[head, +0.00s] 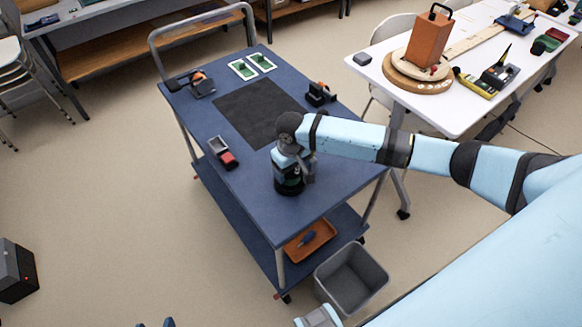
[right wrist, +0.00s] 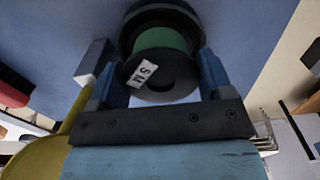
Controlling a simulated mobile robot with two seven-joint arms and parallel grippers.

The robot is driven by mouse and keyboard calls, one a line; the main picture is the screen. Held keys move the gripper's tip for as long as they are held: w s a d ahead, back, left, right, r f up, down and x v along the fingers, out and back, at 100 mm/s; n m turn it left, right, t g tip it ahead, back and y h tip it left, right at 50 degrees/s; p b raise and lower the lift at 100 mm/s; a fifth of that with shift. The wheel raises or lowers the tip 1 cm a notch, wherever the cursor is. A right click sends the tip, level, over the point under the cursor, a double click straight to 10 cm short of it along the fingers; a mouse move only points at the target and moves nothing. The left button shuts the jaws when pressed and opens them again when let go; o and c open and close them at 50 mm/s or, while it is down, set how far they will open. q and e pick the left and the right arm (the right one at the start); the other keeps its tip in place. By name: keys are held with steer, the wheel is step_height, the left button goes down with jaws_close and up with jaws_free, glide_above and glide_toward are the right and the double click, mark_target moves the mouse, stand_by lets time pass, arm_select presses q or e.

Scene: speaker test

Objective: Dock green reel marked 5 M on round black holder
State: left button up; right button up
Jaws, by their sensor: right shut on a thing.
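The green reel (right wrist: 160,41) has black flanges and a white label reading 5 M, upside down in the right wrist view. My right gripper (right wrist: 155,80) is shut on it, with a blue finger on each side. In the head view the right gripper (head: 292,168) is low over the near part of the blue cart top, and a little green of the reel (head: 287,181) shows below it. A round black shape shows at the reel's far end. I cannot tell whether it is the holder or the far flange. Small blue tips at the head view's bottom edge may be my left gripper.
The blue cart top (head: 225,178) also carries a black mat (head: 255,112), a red and grey item (head: 223,152), an orange and black device (head: 200,83), a black device (head: 320,94) and two green cards (head: 243,68). A grey bin (head: 350,278) stands on the floor.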

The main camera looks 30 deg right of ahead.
steer(key=shift+f, duration=0.6)
stand_by(0.6)
steer(key=o, duration=0.7)
